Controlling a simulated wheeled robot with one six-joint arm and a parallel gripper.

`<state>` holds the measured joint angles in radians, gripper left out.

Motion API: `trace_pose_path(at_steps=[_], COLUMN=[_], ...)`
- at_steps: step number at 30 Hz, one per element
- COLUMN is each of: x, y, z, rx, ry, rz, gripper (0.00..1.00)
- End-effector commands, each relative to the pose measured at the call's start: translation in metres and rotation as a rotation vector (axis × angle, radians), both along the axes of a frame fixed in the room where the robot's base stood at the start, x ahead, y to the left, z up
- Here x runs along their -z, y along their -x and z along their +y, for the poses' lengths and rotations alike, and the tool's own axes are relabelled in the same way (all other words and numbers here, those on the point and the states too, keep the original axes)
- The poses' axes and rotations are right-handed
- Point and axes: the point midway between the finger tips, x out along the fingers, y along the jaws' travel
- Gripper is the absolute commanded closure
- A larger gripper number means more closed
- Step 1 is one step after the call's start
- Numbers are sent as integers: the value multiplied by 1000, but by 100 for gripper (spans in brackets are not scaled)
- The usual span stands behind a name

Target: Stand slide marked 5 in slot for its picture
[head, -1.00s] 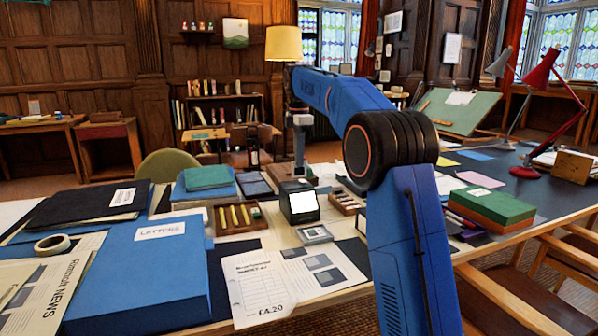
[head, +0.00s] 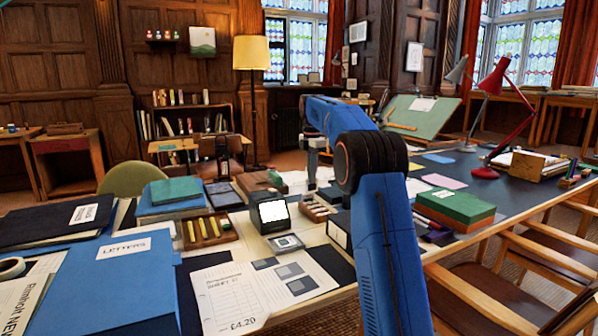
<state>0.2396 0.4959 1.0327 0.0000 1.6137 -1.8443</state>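My gripper (head: 318,183) points down over the far part of the table. It is small and partly behind my arm, so I cannot tell whether its fingers are open or shut, or whether it holds anything. A small wooden slotted rack (head: 319,208) is just below and beside it. A small grey-framed item (head: 286,242) lies flat in front of a dark viewer with a lit white screen (head: 271,213). No slide marked 5 can be made out, and no slot picture is readable from here.
A wooden tray with yellow strips (head: 209,232), a blue LETTERS box (head: 112,285) and a printed sheet (head: 262,288) lie on the left and front.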

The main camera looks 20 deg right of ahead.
Motion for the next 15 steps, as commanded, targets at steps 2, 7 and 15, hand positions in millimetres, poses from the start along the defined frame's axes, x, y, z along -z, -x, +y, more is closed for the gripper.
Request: trace_pose_path(at_steps=[2, 7, 15], x=[3, 9, 26], y=[0, 0, 0], z=[-4, -4, -4], rx=[0, 0, 0], ry=[0, 0, 0], rz=[0, -1, 0], gripper=[100, 100, 100])
